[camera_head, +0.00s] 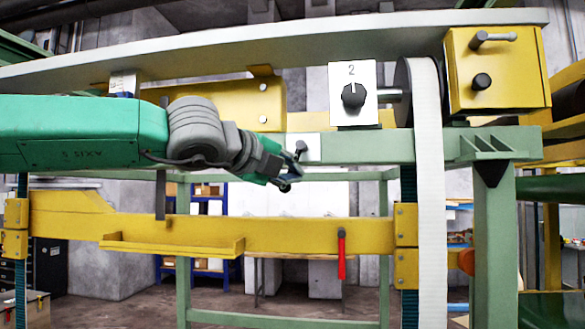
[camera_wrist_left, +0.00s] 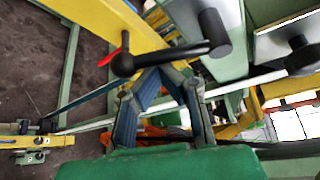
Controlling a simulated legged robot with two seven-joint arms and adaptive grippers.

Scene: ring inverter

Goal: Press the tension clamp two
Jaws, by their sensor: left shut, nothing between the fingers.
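My left gripper (camera_head: 288,180) reaches in from the left in front of the green beam (camera_head: 345,148). It is shut and empty. A small dark handle (camera_head: 301,149) on a pale plate of the beam is just above the fingertips; whether they touch cannot be told. A white box marked 2 (camera_head: 341,72) with a black knob (camera_head: 353,95) stands up and to the right of the gripper. In the left wrist view, my left gripper (camera_wrist_left: 160,72) has its tips close to a black bar (camera_wrist_left: 178,54). No label reads "tension clamp two". My right gripper is not in view.
A wide white belt (camera_head: 429,190) hangs from a roller (camera_head: 402,92) on the right. A yellow housing (camera_head: 495,70) has two dark handles. A lower yellow beam (camera_head: 320,235) carries a red handle (camera_head: 341,258) and a yellow tray (camera_head: 170,247). Open space lies between the beams.

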